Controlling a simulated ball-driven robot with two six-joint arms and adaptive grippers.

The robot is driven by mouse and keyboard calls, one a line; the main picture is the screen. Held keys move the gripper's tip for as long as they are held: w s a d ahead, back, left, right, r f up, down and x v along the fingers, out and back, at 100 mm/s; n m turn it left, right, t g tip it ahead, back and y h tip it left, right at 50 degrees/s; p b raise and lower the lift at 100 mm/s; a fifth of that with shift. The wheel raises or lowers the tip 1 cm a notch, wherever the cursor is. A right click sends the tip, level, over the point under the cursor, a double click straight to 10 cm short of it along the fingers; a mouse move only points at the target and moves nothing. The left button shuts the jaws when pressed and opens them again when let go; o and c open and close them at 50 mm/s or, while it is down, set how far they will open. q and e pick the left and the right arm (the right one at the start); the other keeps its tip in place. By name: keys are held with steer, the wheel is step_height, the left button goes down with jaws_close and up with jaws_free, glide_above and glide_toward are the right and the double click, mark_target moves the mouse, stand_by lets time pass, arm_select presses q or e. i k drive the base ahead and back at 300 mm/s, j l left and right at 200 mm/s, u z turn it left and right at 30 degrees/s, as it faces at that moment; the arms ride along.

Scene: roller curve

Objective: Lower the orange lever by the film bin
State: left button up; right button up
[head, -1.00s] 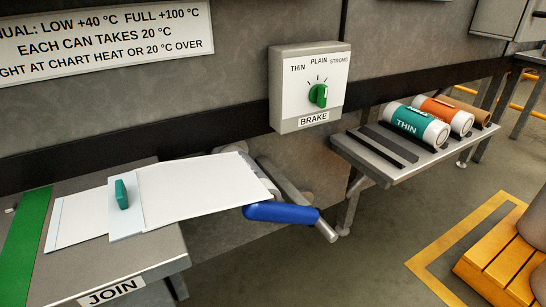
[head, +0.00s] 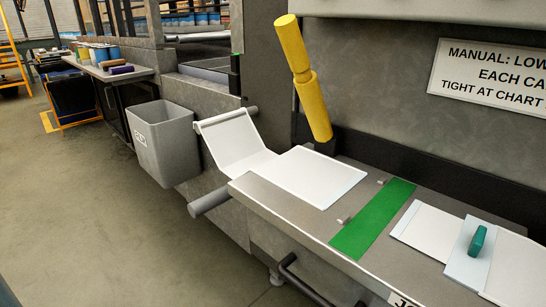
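A thick yellow lever (head: 303,80) stands raised beside the grey machine wall, its top leaning to the left. I see no lever of a clearer orange. A grey bin (head: 165,150) with a small label, too small to read surely, stands to the left, beside the machine. It looks like the film bin. Neither of my grippers is in view.
A metal bench (head: 270,210) holds white film, a green strip (head: 372,218) and a white plate with a teal handle (head: 477,242). A grey roller end (head: 208,202) and a black bar (head: 300,282) stick out in front. The floor (head: 90,220) at left is open.

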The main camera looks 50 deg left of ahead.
mark_target(196, 208)
steer(key=k+j+u, duration=0.1)
steer(key=u, duration=1.6)
